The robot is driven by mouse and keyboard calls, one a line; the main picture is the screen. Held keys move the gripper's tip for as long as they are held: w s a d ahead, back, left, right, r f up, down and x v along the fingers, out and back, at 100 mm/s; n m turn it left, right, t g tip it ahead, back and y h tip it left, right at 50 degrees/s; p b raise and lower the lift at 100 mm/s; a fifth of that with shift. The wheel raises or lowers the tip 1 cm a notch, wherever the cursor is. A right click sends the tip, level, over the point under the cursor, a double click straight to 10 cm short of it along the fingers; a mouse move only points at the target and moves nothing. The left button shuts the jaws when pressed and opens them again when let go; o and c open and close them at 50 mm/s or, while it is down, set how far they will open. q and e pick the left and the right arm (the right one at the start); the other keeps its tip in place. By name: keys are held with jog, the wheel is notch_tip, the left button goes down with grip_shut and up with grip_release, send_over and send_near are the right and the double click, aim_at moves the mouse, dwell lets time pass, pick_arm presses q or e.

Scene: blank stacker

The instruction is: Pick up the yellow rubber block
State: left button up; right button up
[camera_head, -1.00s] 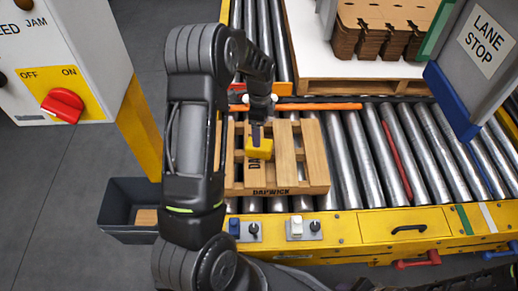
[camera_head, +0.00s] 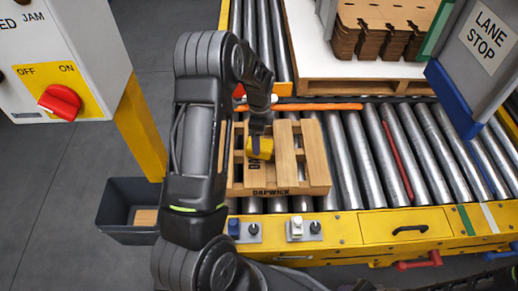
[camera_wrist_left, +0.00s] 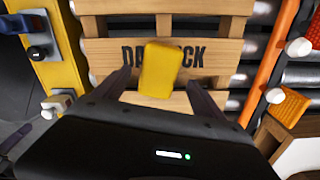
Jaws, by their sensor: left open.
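The yellow rubber block (camera_head: 260,148) sits on a small wooden pallet (camera_head: 310,165) that rests on the roller conveyor. My left gripper (camera_head: 258,130) is above the block and points down at it. In the left wrist view the block (camera_wrist_left: 160,66) shows between the two spread fingers of my left gripper (camera_wrist_left: 158,82), with visible gaps on both sides. The wooden pallet (camera_wrist_left: 110,28) with its dark lettering lies beyond and below the block. My right gripper does not show.
An orange bar (camera_head: 320,106) runs behind the pallet. A yellow front rail (camera_head: 350,232) carries small switches (camera_head: 296,229). A dark bin (camera_head: 118,215) stands at left. A lane stop sign (camera_head: 487,43) and cardboard stacks (camera_head: 385,30) are at the back right. Bare rollers extend right.

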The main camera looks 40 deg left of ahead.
pick_arm(q)
notch_tip(320, 180, down, 4)
jog(key=shift+s+r+b, duration=0.1)
jog(key=shift+b, duration=0.35)
jog(key=shift+c, duration=0.2)
grip_shut()
dwell(0.7)
jog(key=shift+r, duration=0.15)
notch_tip(320, 180, up, 10)
jog(key=p, duration=0.2)
jog(key=shift+p, duration=0.35)
dwell(0.4)
